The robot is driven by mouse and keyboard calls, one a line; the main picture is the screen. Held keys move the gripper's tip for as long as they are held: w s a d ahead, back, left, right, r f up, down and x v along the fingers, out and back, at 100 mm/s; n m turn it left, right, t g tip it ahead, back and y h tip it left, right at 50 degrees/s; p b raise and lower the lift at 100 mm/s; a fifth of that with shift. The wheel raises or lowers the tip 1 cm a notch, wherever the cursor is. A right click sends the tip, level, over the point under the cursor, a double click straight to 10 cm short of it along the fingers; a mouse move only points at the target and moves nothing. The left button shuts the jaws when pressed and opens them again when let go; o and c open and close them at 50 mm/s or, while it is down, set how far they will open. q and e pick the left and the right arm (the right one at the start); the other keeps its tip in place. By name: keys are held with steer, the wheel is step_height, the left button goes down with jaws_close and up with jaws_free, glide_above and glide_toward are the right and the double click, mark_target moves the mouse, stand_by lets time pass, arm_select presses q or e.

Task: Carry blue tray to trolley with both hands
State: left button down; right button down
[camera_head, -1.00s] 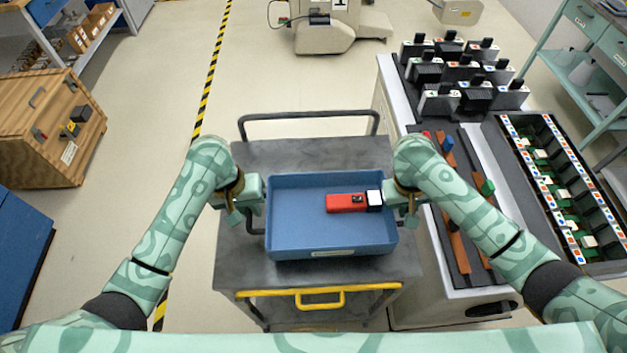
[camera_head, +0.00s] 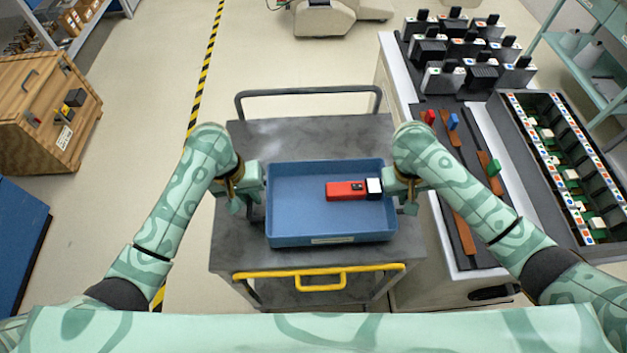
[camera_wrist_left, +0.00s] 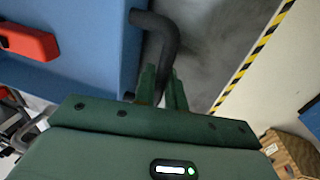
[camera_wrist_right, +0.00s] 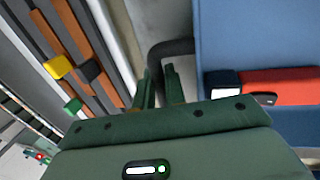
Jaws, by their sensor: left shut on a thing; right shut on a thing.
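The blue tray (camera_head: 300,212) is over the grey trolley top (camera_head: 330,136) in the head view; I cannot tell whether it rests on it. A red device with a white end (camera_head: 347,190) lies inside the tray. My left gripper (camera_head: 258,192) is shut on the tray's dark left handle, which shows in the left wrist view (camera_wrist_left: 170,45). My right gripper (camera_head: 390,188) is shut on the dark right handle, which shows in the right wrist view (camera_wrist_right: 165,50). The fingertips are partly hidden in the head view.
A yellow handle (camera_head: 320,280) is on the trolley's near side, and a dark rail (camera_head: 308,93) at its far side. A bench with black-topped devices and a parts rack (camera_head: 560,165) stands close on the right. A wooden crate (camera_head: 45,115) is at left.

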arm_select(q)
steer(key=shift+f+b, duration=0.35)
steer(key=shift+f, duration=0.35)
arm_select(e)
steer(key=shift+f, duration=0.7)
arm_select(q)
steer(key=c, duration=1.7)
jaws_free()
steer(key=shift+c, duration=0.2)
arm_select(e)
steer(key=c, duration=1.7)
jaws_free()
steer(key=shift+c, duration=0.2)
arm_select(q)
steer(key=shift+o, duration=1.4)
arm_select(e)
steer(key=shift+o, duration=1.4)
steer(key=shift+r, duration=0.1)
arm_select(q)
steer(key=shift+r, duration=0.1)
steer(key=shift+s, duration=0.1)
arm_select(e)
steer(key=shift+s, duration=0.1)
